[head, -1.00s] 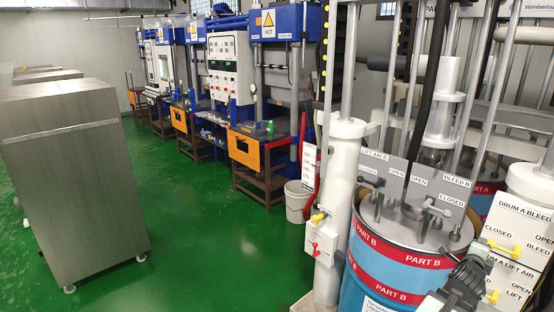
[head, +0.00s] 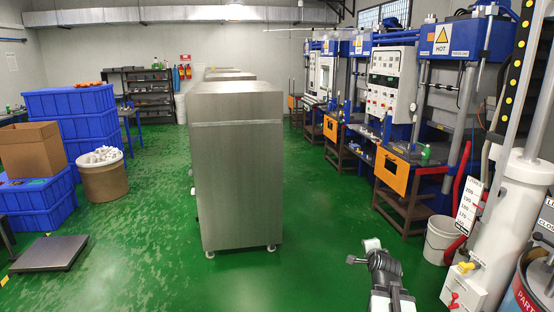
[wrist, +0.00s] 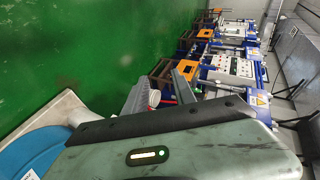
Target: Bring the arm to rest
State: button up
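My gripper (head: 364,252) shows at the bottom of the head view, right of centre, at the end of my grey arm. It is over the green floor, between the steel cabinet and the press row. In the wrist view its two fingers (wrist: 162,90) stand apart, with a white bucket and floor visible through the gap. It looks open and holds nothing that I can see. Most of my arm is below the picture edge.
The steel cabinet (head: 238,170) stands ahead. The white bucket (head: 443,240), white column (head: 515,220) and Part B drum (head: 530,290) are at right. Blue crates (head: 70,115), a cardboard drum (head: 103,180) and a floor scale (head: 50,254) are at left. Green floor between is clear.

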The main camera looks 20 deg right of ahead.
jog(key=a+f+n+g+y, duration=0.2)
jog(key=a+f+n, duration=0.15)
jog(key=a, duration=0.75)
jog(key=w+a+f+n+g+y, duration=0.15)
jog(key=a+n, duration=0.25)
jog(key=a, duration=0.7)
jog(key=a+f+n+g+y, duration=0.15)
jog(key=a+f+n, duration=0.25)
jog(key=a, duration=0.7)
jog(key=s+a+f+n+g, duration=0.1)
jog(key=s+f+n+g, duration=0.1)
jog(key=s, duration=0.5)
jog(key=s+a+f+n+g, duration=0.1)
jog(key=s+f+n+g, duration=0.1)
jog(key=s+n+g, duration=0.2)
jog(key=s+n, duration=0.2)
jog(key=s, duration=0.1)
jog(key=shift+a+g, duration=0.25)
jog(key=shift+g, duration=0.05)
jog(key=shift+r, duration=0.1)
